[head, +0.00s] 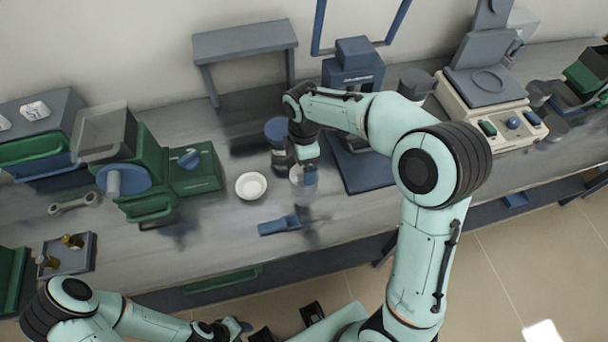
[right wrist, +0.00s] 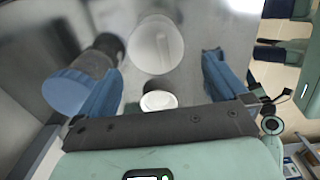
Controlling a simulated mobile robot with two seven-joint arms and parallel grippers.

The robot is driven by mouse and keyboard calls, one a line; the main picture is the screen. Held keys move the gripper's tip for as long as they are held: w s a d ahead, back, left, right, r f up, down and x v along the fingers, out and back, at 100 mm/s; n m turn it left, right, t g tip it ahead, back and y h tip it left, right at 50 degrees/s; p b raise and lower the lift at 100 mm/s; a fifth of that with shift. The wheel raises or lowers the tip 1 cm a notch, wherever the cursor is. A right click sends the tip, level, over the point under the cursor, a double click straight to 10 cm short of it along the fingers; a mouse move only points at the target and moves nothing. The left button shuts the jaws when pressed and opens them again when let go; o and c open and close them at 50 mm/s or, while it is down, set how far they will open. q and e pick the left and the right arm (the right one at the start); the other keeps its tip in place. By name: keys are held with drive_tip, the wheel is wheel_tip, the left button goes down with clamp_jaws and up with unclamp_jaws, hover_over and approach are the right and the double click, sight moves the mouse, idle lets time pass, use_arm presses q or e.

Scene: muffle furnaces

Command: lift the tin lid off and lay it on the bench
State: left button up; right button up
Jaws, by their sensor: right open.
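A pale grey round tin with a flat lid (right wrist: 156,43) stands on the bench, just beyond and between the fingertips in the right wrist view. In the head view the tin (head: 299,180) is partly hidden by my right gripper (head: 309,172). My right gripper also shows in the wrist view (right wrist: 162,64), open, with one blue finger on each side and nothing held. I cannot tell whether a finger touches the tin. My left gripper (head: 234,328) is low at the bottom of the head view, away from the bench objects; its jaws are unclear.
A dark jar with a blue lid (head: 277,130) stands close behind the tin. A white dish (head: 251,186) is to its left, and a blue block-like tool (head: 279,225) lies in front. A green machine (head: 150,175) is further left. Bare bench lies along the front right.

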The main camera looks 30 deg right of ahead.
sight(296, 175)
drive_tip(key=shift+w+d+f, duration=0.1)
drive_tip(key=shift+d+f, duration=0.1)
drive_tip(key=shift+f, duration=1.35)
drive_tip(key=shift+w+d+f, duration=0.1)
drive_tip(key=shift+d+f, duration=0.05)
drive_tip(key=shift+f, duration=1.35)
drive_tip(key=c, duration=0.8)
